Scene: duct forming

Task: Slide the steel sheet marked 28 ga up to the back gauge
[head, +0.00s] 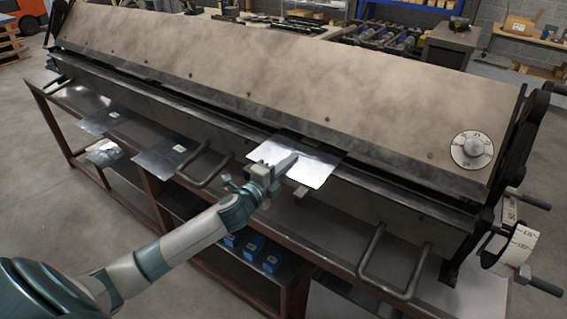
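A bright steel sheet (314,171) lies at the front edge of the bending brake, near the middle. Its back edge meets the dark gap under the brake's clamping beam (400,165). No marking can be read on it. My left gripper (286,164) is at the sheet's front left part, with a finger over its top face. The underside is hidden, so I cannot tell whether the fingers are closed on it. The back gauge cannot be made out. My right gripper is not in view.
Other thin sheets with small labels (162,158) lie left on the bench. Bent bar handles (395,268) stick out in front of the brake. A dial (472,149) and a graduated ring (511,249) are at the right end. Blue boxes (254,246) sit on the lower shelf.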

